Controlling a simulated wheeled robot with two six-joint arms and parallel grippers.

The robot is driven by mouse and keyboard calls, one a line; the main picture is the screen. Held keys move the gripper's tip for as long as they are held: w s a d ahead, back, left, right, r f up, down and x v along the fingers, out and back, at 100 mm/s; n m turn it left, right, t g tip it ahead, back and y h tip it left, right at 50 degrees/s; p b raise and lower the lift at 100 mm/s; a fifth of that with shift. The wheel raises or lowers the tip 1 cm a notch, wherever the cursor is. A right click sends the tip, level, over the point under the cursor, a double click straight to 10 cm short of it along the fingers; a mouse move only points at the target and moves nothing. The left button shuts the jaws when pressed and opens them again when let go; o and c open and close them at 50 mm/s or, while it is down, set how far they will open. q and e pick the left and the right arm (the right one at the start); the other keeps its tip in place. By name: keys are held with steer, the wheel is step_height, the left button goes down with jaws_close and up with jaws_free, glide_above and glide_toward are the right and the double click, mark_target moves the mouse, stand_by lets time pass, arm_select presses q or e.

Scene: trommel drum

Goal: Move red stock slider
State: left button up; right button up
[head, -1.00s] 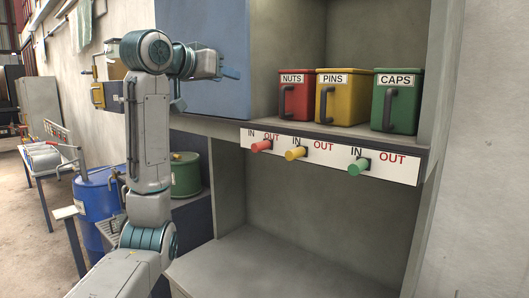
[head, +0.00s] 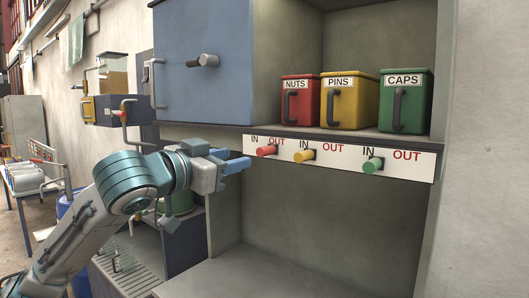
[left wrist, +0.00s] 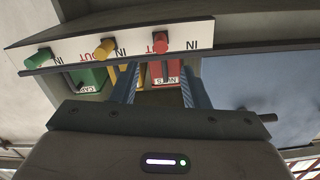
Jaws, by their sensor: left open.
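The red slider knob (head: 266,151) sticks out from the white label strip (head: 325,157) under the shelf, between the words IN and OUT. My left gripper (head: 238,165) is just left of the knob and slightly lower, apart from it. In the left wrist view the picture is upside down, and the red knob (left wrist: 160,42) lies ahead between the lines of the two blue fingers (left wrist: 160,80). The fingers are open with nothing between them. The red NUTS bin (head: 299,101) stands on the shelf above. My right gripper is not seen.
A yellow knob (head: 303,156) and a green knob (head: 373,165) sit farther right on the strip. Yellow PINS (head: 350,104) and green CAPS (head: 418,117) bins stand above. A blue cabinet door (head: 200,95) is upper left. The space below the strip is clear.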

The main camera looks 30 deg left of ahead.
mark_target(257, 151)
arm_select(q)
steer(key=w+p, duration=0.1)
steer(key=w, duration=0.2)
steer(key=w+p, duration=0.4)
steer(key=w, duration=0.1)
steer(key=shift+w+d+r, duration=0.15)
steer(key=shift+w+d, duration=0.15)
steer(key=shift+d, duration=0.05)
steer(key=shift+w+p, duration=0.45)
steer(key=shift+w, duration=0.3)
steer(key=shift+c, duration=0.3)
jaws_close()
